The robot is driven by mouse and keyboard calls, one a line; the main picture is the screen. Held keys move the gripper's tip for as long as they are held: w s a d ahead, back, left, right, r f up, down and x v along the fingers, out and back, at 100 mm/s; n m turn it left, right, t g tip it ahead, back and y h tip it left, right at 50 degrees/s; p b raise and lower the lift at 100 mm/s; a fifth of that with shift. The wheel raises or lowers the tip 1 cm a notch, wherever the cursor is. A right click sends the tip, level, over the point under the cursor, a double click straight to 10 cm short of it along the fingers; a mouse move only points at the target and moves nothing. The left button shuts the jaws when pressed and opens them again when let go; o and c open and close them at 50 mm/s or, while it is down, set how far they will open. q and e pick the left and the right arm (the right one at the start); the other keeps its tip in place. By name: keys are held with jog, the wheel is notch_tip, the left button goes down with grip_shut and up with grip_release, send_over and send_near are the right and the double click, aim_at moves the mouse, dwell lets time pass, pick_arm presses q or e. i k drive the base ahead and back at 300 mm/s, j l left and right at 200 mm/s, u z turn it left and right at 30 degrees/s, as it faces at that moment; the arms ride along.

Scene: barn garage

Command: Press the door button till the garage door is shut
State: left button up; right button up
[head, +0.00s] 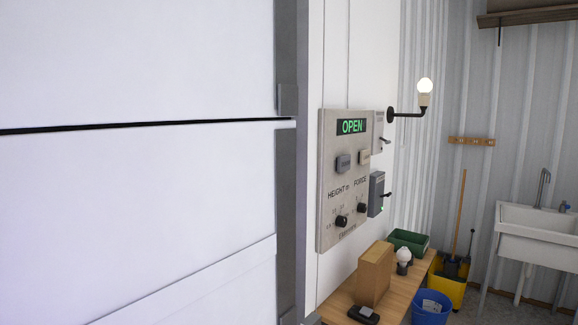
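The control panel (331,197) is a grey plate on the white wall, right of centre. Its display (352,126) reads OPEN in green. Under the display are a dark grey button (343,163) and a pale beige button (364,157); their small labels are too small to read. Two black knobs sit lower, marked HEIGHT and FORCE. The white panelled garage door (140,190) fills the left, with a dark gap (150,126) between two panels. Its bottom edge is out of view. Neither of my grippers shows.
Below the panel a wooden bench (396,298) holds a cardboard box (375,272), a green bin (409,240), a light bulb and a small black object. Grey switch boxes and a lit wall lamp (425,90) are beside the panel. A blue bucket (431,308), yellow mop bucket and sink (536,225) stand right.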

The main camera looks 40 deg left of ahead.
aim_at(343, 163)
jog(key=i+u, duration=0.25)
jog(key=u, duration=0.2)
jog(key=i+u, duration=0.2)
jog(key=u, duration=0.3)
jog(key=l+z, duration=0.1)
jog(key=z, duration=0.7)
jog(key=i+l+z, duration=0.1)
jog(key=z, duration=0.3)
jog(key=i+z, duration=0.1)
jog(key=z, duration=0.3)
